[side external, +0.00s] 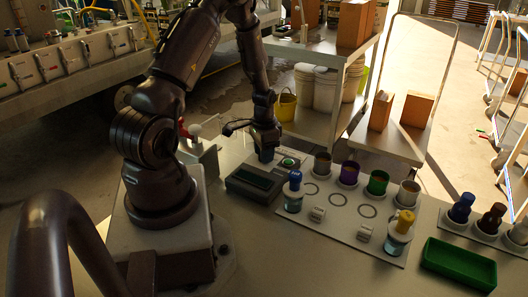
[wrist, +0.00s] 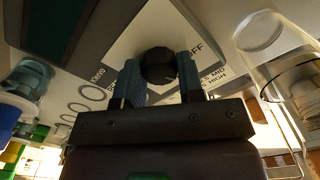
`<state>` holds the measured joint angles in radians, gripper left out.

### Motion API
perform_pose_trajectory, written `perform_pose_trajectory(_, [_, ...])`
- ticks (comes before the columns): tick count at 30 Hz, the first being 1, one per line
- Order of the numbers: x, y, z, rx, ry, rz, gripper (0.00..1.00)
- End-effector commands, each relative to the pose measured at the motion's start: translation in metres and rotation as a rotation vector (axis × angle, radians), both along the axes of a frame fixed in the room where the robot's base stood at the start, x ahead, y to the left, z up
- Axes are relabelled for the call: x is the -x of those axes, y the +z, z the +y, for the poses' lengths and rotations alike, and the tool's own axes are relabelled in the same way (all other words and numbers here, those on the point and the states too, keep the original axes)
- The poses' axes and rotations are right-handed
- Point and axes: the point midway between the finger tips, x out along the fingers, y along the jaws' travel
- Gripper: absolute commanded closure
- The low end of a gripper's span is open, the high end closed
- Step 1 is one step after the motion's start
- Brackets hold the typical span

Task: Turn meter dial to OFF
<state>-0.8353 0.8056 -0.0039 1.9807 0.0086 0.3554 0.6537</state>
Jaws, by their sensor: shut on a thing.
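The meter (side external: 258,181) is a dark box with a greenish screen, lying on the table in the side view. Its dial (wrist: 159,65) is a round black knob on a pale label plate in the wrist view. The word OFF, partly cut, is printed at the dial's upper right, with MID and HIGH below it. My gripper (wrist: 162,80) has its blue-grey fingers on both sides of the dial, shut on it. In the side view my gripper (side external: 266,153) points down over the meter's far end. The dial's exact pointer direction cannot be told.
A white rack (side external: 337,215) with several coloured cups and bottles stands right of the meter. A green tray (side external: 459,264) and more bottles lie at the far right. A red-handled fixture (side external: 197,143) stands left of the meter. The table front is clear.

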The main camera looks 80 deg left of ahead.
Motion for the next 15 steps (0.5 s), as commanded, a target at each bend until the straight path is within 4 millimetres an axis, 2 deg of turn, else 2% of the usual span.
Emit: perform_pose_trajectory(15, [-0.0006, 0.0008, -0.0002, 0.0, 0.444, -0.001, 0.88])
